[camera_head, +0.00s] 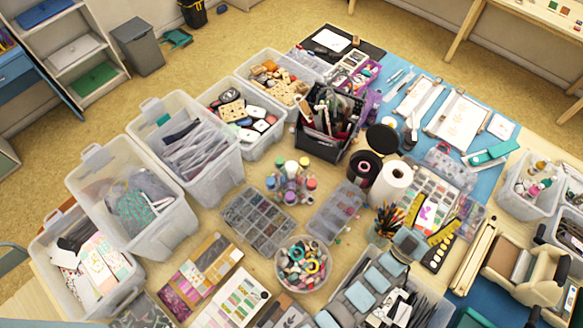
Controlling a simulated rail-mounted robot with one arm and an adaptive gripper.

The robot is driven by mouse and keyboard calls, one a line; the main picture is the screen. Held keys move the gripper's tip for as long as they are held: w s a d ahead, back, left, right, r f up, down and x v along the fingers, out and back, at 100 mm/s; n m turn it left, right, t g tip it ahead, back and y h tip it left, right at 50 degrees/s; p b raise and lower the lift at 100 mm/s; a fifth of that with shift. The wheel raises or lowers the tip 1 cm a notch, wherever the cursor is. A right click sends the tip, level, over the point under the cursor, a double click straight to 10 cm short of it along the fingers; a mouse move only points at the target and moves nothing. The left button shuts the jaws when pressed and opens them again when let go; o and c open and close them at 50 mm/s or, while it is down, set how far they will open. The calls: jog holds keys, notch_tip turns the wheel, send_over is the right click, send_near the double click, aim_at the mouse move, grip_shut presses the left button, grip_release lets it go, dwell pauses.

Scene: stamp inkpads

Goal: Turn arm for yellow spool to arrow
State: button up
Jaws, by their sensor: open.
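Near the middle of the table, in the head view, a cluster of small upright cylinders (291,182) stands with tops in several colours, among them green, blue and red. It may be the spool holder, but the cylinders are too small to tell whether they are spools or bottles. I cannot make out a yellow spool for certain, its arm, or an arrow. My gripper is not in view.
The table is crowded. Clear bins (190,152) line its left side. A dark organizer case (257,221) and a round tub (303,263) stand near the cluster. A white roll (391,185) and a black tool bin (327,122) stand behind and to the right.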

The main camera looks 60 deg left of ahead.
jog(key=w+a+f+g+h+b, duration=0.1)
jog(key=w+a+f+g, duration=0.35)
jog(key=w+a, duration=0.5)
jog(key=w+a+f+g+b, duration=0.1)
jog(key=w+a+f+g, duration=0.3)
jog(key=w+a, duration=0.5)
jog(key=w+a+f+m+g+h+b, duration=0.1)
jog(key=w+a+f+g+h+b, duration=0.35)
jog(key=a, duration=0.55)
jog(key=m+g+h+b, duration=0.15)
jog(key=g+h, duration=0.45)
jog(key=g, duration=0.6)
send_over(291, 166)
notch_tip(291, 166, down, 3)
jog(key=shift+y, duration=0.25)
jog(key=shift+w+f, duration=0.2)
jog(key=shift+f, duration=5.4)
jog(key=shift+f+b, duration=0.35)
jog(key=shift+f, duration=1.75)
jog(key=shift+a+f, duration=0.1)
jog(key=shift+f, duration=0.4)
jog(key=shift+s+f, duration=0.1)
jog(key=shift+f, duration=0.4)
